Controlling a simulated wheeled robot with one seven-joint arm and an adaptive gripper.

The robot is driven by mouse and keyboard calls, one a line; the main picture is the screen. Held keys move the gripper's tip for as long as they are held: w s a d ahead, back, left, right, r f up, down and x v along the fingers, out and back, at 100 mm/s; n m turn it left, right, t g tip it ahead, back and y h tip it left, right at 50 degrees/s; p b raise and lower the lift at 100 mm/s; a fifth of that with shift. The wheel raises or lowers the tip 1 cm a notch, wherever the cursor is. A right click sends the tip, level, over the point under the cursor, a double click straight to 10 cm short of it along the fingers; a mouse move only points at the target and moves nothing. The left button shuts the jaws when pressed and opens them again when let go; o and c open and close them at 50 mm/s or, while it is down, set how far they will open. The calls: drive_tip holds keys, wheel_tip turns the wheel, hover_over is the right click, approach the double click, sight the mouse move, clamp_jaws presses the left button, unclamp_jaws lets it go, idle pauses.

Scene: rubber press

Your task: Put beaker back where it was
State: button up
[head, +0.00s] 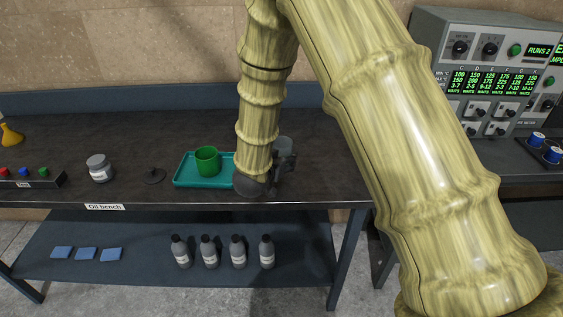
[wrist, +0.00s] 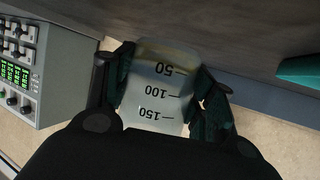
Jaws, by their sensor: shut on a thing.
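A clear beaker (wrist: 158,88) with black marks 50, 100 and 150 fills the middle of the wrist view. My gripper (wrist: 160,92) is shut on it, with a dark finger on each side. In the head view my gripper (head: 284,160) is above the dark bench top, just right of a teal tray (head: 183,183). The beaker shows only as a small greyish rim at the gripper there. In the wrist view a gap seems to lie between the beaker and the bench, but I cannot tell how high it is.
A green cup (head: 207,161) stands on the tray. A control console (head: 490,75) stands at right. The bench top (head: 330,180) right of my gripper is clear.

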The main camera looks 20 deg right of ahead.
drive_tip(key=shift+w+d+f, duration=0.1)
drive_tip(key=shift+w+d, duration=0.1)
drive_tip(key=shift+w, duration=0.5)
drive_tip(key=shift+f+p, duration=0.7)
drive_tip(key=shift+f, duration=1)
drive_tip(key=shift+f, duration=0.15)
drive_tip(key=o, duration=1.1)
drive_tip(key=shift+r, duration=0.25)
drive_tip(key=b+v, duration=0.2)
drive_tip(key=v, duration=1)
drive_tip(key=shift+a+f, duration=0.1)
